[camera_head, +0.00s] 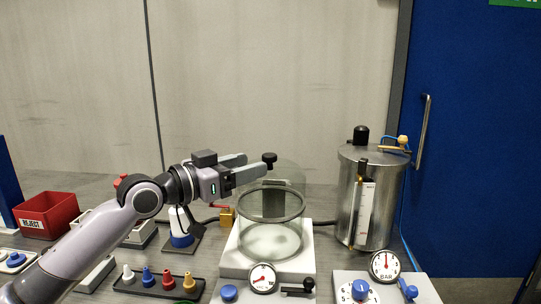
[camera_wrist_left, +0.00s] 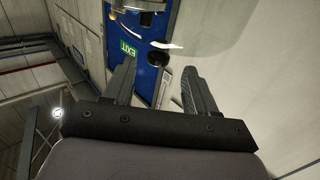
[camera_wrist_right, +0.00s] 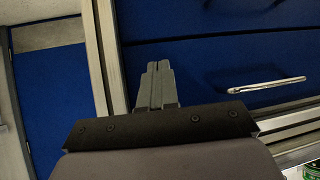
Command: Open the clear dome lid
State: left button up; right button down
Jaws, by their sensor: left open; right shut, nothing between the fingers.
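The clear dome lid (camera_head: 290,178) sits over the round glass chamber (camera_head: 271,232) in the head view, with a dark ring between them. A black knob (camera_head: 269,158) stands on top of the dome. My left gripper (camera_head: 256,167) reaches in from the left at the height of the dome's top, its fingers pointing at the knob. Its fingers are apart and empty in the left wrist view (camera_wrist_left: 158,72); whether they touch the dome is unclear. My right gripper (camera_wrist_right: 157,70) is shut and empty in the right wrist view, away from the dome.
A steel drum (camera_head: 345,215) stands to the right of the chamber. A pressure gauge (camera_head: 262,278) and a black lever (camera_head: 298,288) are in front. A red reject bin (camera_head: 48,215) and a tray of coloured pegs (camera_head: 160,284) lie left. A blue door (camera_head: 470,150) is at right.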

aim_at(269, 154)
pick_arm(q)
jog(key=shift+p+x, duration=0.4)
jog(key=shift+x, duration=2.8)
grip_shut()
